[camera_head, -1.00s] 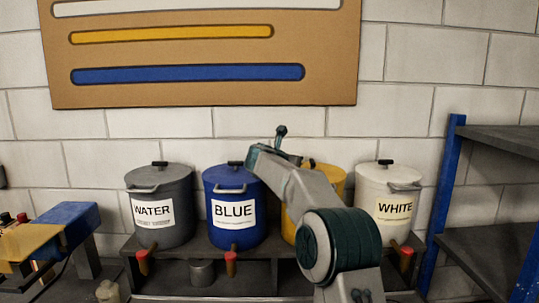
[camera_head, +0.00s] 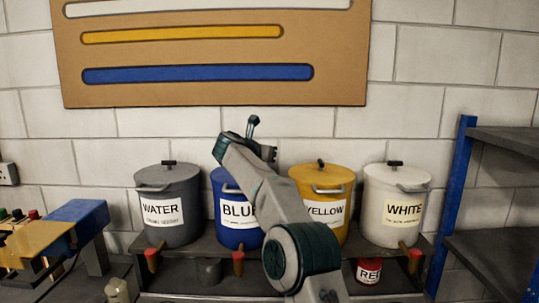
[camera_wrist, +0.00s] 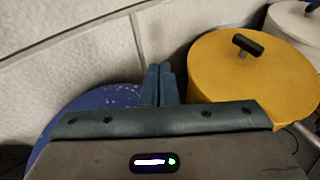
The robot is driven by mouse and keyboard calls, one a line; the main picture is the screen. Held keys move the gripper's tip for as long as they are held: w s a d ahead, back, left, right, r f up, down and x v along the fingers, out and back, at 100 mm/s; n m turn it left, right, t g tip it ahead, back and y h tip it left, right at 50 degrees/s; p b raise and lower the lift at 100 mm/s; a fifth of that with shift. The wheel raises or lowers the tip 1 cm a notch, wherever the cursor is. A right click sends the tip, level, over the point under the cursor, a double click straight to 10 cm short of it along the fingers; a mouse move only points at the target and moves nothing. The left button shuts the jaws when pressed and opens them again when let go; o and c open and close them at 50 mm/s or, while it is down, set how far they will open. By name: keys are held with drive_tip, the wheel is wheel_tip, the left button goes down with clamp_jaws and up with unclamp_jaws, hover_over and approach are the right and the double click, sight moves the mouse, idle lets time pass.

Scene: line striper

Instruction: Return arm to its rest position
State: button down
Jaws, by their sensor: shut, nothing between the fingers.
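My gripper (camera_wrist: 159,70) shows in the wrist view with its two blue-green fingers side by side, shut, with nothing held. It is in front of the blue bucket (camera_wrist: 90,100) and to the left of the yellow bucket (camera_wrist: 245,70). In the head view my arm reaches up from the bottom centre. It covers part of the blue bucket (camera_head: 228,228) and the lower left of the yellow bucket (camera_head: 335,190). My wrist end is level with or above the bucket lids; its distance from them is unclear.
A grey water bucket (camera_head: 172,190) and a white bucket (camera_head: 397,190) stand on the same dark bench (camera_head: 190,262). A red can (camera_head: 369,271) sits below. A blue-framed shelf (camera_head: 490,190) is at the right, a striper-like machine (camera_head: 50,235) at the left. A stripe board (camera_head: 215,55) hangs behind.

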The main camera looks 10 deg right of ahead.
drive_tip(key=s+a+r+n+t+y, duration=0.2)
drive_tip(key=a+r+n+t, duration=0.15)
drive_tip(key=r+n, duration=0.3)
drive_tip(key=s+a+r+n+t+y, duration=0.2)
drive_tip(key=s+r+n+t, duration=0.15)
drive_tip(key=r+n, duration=0.3)
drive_tip(key=s+a+f+n+y, duration=0.25)
drive_tip(key=s+n+y, duration=0.35)
drive_tip(key=n, duration=0.6)
drive_tip(key=s+d+f+n+g, duration=0.3)
drive_tip(key=s+f+n, duration=0.3)
drive_tip(key=s+f, duration=0.4)
drive_tip(key=s+d+f+n+g, duration=0.4)
drive_tip(key=s+f, duration=0.7)
drive_tip(key=s, duration=0.6)
drive_tip(key=s+d+f+n+g, duration=0.3)
drive_tip(key=s+f+n+g, duration=0.4)
drive_tip(key=s+f, duration=0.4)
drive_tip(key=s+n, duration=0.1)
drive_tip(key=s, duration=0.2)
drive_tip(key=shift+s+d+f+n+h, duration=0.15)
drive_tip(key=shift+n+h, duration=0.15)
drive_tip(key=shift+n, duration=0.1)
drive_tip(key=c, duration=2.1)
unclamp_jaws()
drive_tip(key=shift+c, duration=0.2)
